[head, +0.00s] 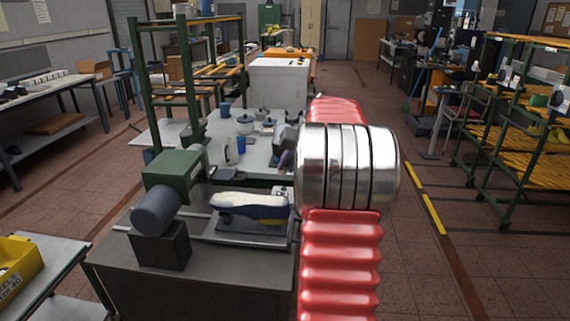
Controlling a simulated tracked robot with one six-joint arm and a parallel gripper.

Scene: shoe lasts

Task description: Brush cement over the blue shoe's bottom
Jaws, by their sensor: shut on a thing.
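The blue shoe (250,207) lies bottom up on a dark holder on the near bench, its pale sole facing up and its dark blue upper below. A bit of yellow shows under its right end. My gripper (286,160) is partly seen beyond the shoe, over the white table, just left of my arm's metal joint. It is shut on a small dark thing, likely the brush, whose shape is mostly hidden. The gripper is apart from the shoe. I cannot tell if there is cement on the sole.
A green and grey machine (174,178) stands left of the shoe on the dark bench (215,285). The white table (205,128) behind holds several pots (245,125), a blue cup (241,145) and a pale mug (231,151). A green rack (183,80) stands behind left.

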